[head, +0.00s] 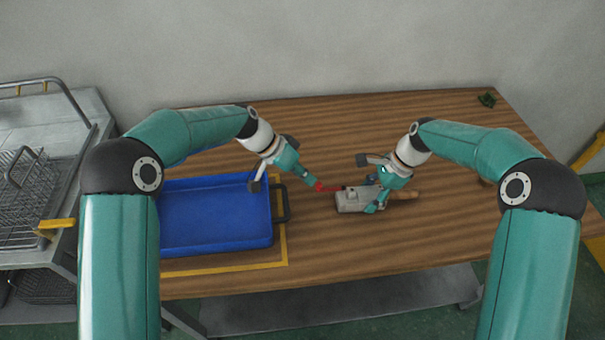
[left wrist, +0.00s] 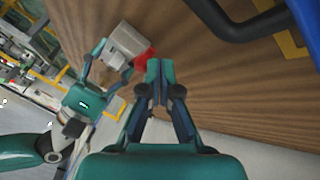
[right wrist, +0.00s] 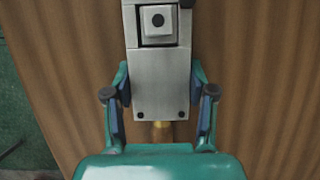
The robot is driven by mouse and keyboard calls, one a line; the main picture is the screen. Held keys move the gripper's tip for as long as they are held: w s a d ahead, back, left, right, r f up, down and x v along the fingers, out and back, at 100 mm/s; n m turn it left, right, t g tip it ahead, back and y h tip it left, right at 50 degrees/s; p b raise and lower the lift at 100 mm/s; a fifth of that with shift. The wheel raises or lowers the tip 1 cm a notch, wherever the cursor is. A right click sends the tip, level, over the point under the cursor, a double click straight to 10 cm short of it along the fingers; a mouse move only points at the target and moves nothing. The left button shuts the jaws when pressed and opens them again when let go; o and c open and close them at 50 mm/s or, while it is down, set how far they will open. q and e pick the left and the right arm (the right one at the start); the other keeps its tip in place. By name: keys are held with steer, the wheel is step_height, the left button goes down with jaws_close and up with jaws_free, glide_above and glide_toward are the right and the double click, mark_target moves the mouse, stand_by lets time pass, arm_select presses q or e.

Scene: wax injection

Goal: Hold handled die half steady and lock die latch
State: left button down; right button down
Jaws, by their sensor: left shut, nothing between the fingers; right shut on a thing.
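The grey metal die (head: 352,201) lies on the wooden table right of the blue tray. Its wooden handle (head: 404,195) points right. My right gripper (right wrist: 162,95) is shut on the die, one finger on each side near the handle end; the die fills the right wrist view (right wrist: 160,75). The red die latch (head: 329,188) sticks out from the die's left end. My left gripper (head: 314,182) is shut and empty, its tips close beside the latch. In the left wrist view the latch (left wrist: 146,57) shows next to the closed fingertips (left wrist: 160,68); contact is unclear.
A blue tray (head: 215,243) with a dark handle (head: 285,203) stands left of the die, over a yellow outline. A metal cart with wire baskets (head: 28,185) is at the far left. A small green object (head: 487,99) lies at the far right corner. The table behind the die is free.

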arm_select(q)
steer(key=shift+s+n+t, duration=0.5)
steer(key=shift+s+n, duration=0.1)
steer(key=shift+n, duration=0.1)
stand_by(0.3)
steer(key=shift+s+d+n+t, duration=0.15)
steer(key=shift+s+n+t, duration=0.35)
steer(key=shift+s+n, duration=0.3)
steer(key=s+n+t, duration=0.1)
steer(key=s+d+n+y, duration=0.1)
steer(key=n, duration=0.1)
steer(key=shift+s+t, duration=0.3)
steer(key=shift+t, duration=0.1)
steer(key=shift+s+d, duration=0.75)
steer(key=shift+s, duration=0.05)
steer(key=shift+s+d, duration=0.7)
steer(key=shift+d, duration=0.15)
steer(key=shift+s+d, duration=0.25)
steer(key=shift+d, duration=0.25)
steer(key=shift+s+d, duration=0.2)
steer(key=shift+d, duration=0.3)
steer(key=shift+s+d, duration=0.15)
steer(key=shift+d, duration=0.75)
